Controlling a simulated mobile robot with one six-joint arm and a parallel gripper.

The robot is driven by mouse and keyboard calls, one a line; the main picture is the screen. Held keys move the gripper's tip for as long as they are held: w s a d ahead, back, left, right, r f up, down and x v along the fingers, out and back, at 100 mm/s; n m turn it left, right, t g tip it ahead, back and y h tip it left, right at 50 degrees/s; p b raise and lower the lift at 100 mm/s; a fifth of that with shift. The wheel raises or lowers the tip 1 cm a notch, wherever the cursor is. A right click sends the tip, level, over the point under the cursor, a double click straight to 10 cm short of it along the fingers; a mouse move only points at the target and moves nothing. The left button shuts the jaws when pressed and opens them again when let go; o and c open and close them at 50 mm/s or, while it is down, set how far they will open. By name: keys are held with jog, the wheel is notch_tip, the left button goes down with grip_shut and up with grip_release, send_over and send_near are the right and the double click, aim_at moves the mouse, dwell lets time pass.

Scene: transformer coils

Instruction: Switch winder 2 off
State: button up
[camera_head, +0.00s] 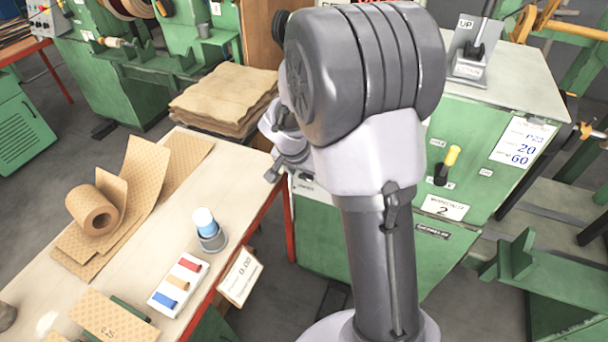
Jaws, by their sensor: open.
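Winder 2 is the green cabinet (455,115) at the right, with a white plate (445,207) marked 2 on its front. Above that plate is a black rotary switch with a yellow-tipped handle (451,158), pointing up and slightly right. My gripper (273,174) shows only in part, left of my arm, beyond the table's right edge. It is open and well apart from the switch. My arm hides the cabinet's left part.
A lever in a grey housing marked UP (471,52) stands on the cabinet top. The table (150,240) at left holds an insulation roll (92,211), a blue-and-white capped pot (207,229) and a tray of coloured pieces (178,285). Brown sheets (222,97) are stacked behind.

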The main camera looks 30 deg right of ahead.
grip_shut()
jog(key=shift+w, duration=0.1)
dwell(0.3)
jog(key=shift+w+a+n+g+h, duration=0.15)
jog(key=shift+n+g+h, duration=0.4)
jog(key=shift+n+h, duration=0.05)
jog(key=shift+w+a+n+g+h, duration=0.1)
jog(key=shift+a+n+g+h, duration=0.05)
jog(key=shift+n+g+h, duration=0.45)
jog(key=n+g+h+p, duration=0.2)
jog(key=p, duration=0.1)
jog(key=shift+w+a+f+n, duration=0.1)
jog(key=shift+w+a+n, duration=0.1)
jog(key=shift+a+n, duration=0.1)
jog(key=n+h+p, duration=0.1)
jog(key=n+g+h+p, duration=0.1)
jog(key=n+h, duration=0.1)
jog(key=shift+w+a+f+h, duration=0.1)
jog(key=shift+a+f+h, duration=0.1)
jog(key=shift+f+h, duration=0.15)
jog(key=shift+a+f+n+h+p, duration=0.1)
jog(key=shift+f+n+h+p, duration=0.2)
jog(key=shift+n+h, duration=0.55)
jog(key=shift+a+f+n+h+p, duration=0.1)
jog(key=shift+f+n+h+p, duration=0.15)
jog(key=shift+n+h, duration=0.6)
